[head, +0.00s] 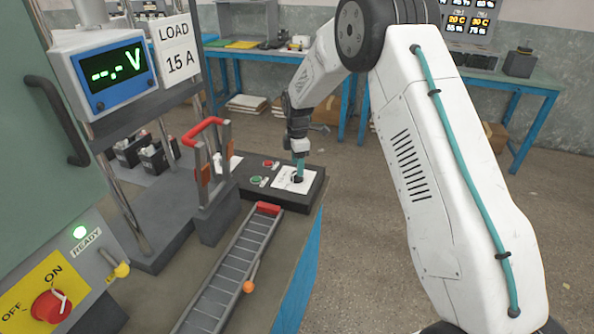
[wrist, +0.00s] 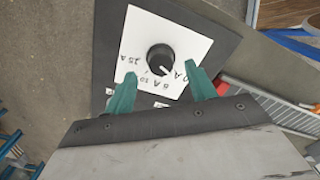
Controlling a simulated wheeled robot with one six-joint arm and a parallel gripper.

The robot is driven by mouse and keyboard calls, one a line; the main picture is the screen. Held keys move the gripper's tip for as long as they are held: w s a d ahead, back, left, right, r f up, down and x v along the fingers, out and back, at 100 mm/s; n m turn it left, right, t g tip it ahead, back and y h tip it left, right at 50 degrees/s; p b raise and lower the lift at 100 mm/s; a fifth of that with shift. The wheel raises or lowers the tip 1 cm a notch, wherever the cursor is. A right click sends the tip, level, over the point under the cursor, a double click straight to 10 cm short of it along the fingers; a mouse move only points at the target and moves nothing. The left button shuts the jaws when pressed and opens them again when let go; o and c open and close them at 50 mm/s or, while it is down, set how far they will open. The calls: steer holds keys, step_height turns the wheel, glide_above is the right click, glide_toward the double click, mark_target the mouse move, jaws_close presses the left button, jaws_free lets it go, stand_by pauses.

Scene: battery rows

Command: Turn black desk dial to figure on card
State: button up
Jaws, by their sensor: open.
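The black desk dial (wrist: 160,59) sits on a white square plate (wrist: 140,28) with figures around it, among them 5 A, 10 and 25 A. Its white pointer mark faces the lower right in the wrist view. My gripper (wrist: 160,88) is open, with its two teal fingers on either side of the dial's near side, apart from it. In the head view, my gripper (head: 299,167) is above the plate (head: 290,184) and partly hides the dial. The card (head: 176,46) reads LOAD 15 A and stands at the upper left, beside a meter (head: 110,75) showing dashes and V.
The dark desk box (head: 262,190) also carries red (head: 268,163) and green (head: 256,180) buttons. A red-handled lever frame (head: 205,130) stands left of it. A slotted rail (head: 235,268) runs toward the front. A red OFF/ON knob (head: 50,305) is at lower left. Open floor lies to the right.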

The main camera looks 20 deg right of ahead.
steer(key=shift+f, duration=1.55)
steer(key=c, duration=1)
